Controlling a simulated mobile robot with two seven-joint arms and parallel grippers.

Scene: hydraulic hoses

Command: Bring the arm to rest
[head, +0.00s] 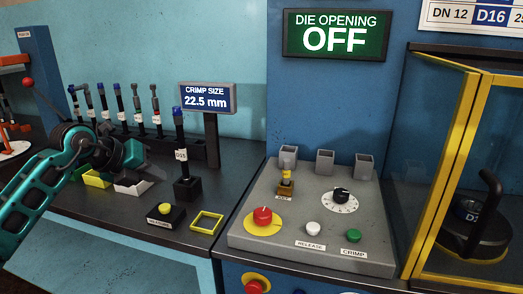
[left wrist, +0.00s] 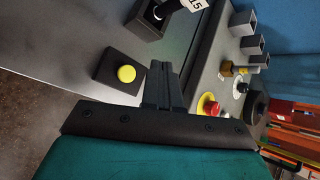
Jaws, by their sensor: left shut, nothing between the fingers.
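My left arm (head: 40,185), teal and black, comes in from the left over the bench in the head view. Its gripper (head: 133,153) is above the left bench, partly seen against dark items behind it. In the left wrist view the black fingers (left wrist: 161,68) are together with nothing between them. They appear beside a black box with a yellow button (left wrist: 126,74), which also shows in the head view (head: 165,210); I cannot tell the height gap. My right gripper is in neither view.
A grey control panel (head: 245,235) carries red, white and green buttons and a dial (head: 341,197). A dark hose (head: 180,150) stands upright in a block.

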